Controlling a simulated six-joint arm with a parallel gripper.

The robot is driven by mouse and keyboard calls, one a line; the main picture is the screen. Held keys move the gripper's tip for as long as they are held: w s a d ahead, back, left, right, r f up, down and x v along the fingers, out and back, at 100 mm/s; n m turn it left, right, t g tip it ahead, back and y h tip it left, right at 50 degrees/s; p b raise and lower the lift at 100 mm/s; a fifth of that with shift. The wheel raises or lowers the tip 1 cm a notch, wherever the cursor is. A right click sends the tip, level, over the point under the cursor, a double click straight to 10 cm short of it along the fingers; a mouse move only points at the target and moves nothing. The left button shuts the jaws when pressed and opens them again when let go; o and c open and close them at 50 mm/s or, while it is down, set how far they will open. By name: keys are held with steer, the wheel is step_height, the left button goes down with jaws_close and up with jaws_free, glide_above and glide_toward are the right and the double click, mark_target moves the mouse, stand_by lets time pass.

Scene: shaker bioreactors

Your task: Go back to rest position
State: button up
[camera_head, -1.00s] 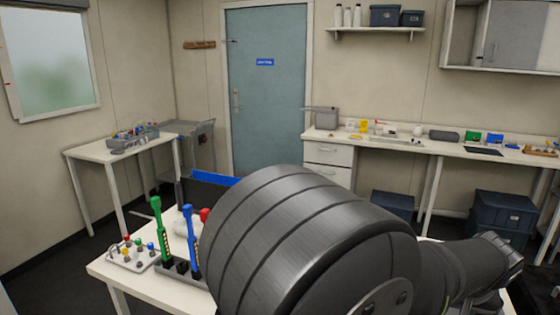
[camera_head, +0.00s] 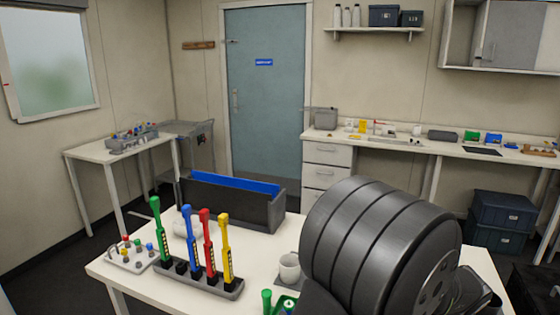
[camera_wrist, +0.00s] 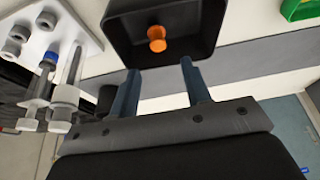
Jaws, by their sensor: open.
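My gripper (camera_wrist: 160,92) shows in the wrist view with its two blue-grey fingers apart and nothing between them. Beyond the fingertips is a black open tray (camera_wrist: 190,45) with an orange knob-like piece (camera_wrist: 157,38) in it. Whether the fingers touch the tray cannot be told. In the head view the gripper itself is hidden; my large dark arm joint fills the lower right and covers part of the near table (camera_head: 130,280).
On the near table stand a rack (camera_head: 225,288) of green, blue, red and yellow pipette-like tools, a small rack (camera_head: 128,256) with coloured caps, a dark bin (camera_head: 262,212) with a blue panel and a white mug (camera_head: 290,266). A long bench (camera_head: 400,145) runs along the back wall.

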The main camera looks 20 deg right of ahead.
steer(key=shift+x, duration=0.95)
step_height(320, 180, up, 7)
steer(key=w+a+r+n+y, duration=0.1)
steer(key=w+a+r+n, duration=0.25)
steer(key=w+a, duration=0.95)
steer(key=w+a+f+n+y, duration=0.1)
steer(key=w+a, duration=0.4)
steer(key=a, duration=0.5)
steer(key=w+a+f+n+t, duration=0.1)
steer(key=w+a+f+n, duration=0.2)
steer(key=w+a, duration=0.3)
steer(key=w+a+f+n+y, duration=0.1)
steer(key=w+a, duration=0.5)
steer(key=a, duration=0.8)
steer(key=shift+a+f+n+y, duration=0.3)
steer(key=shift+a+f+n, duration=0.05)
steer(key=shift+f+n, duration=0.45)
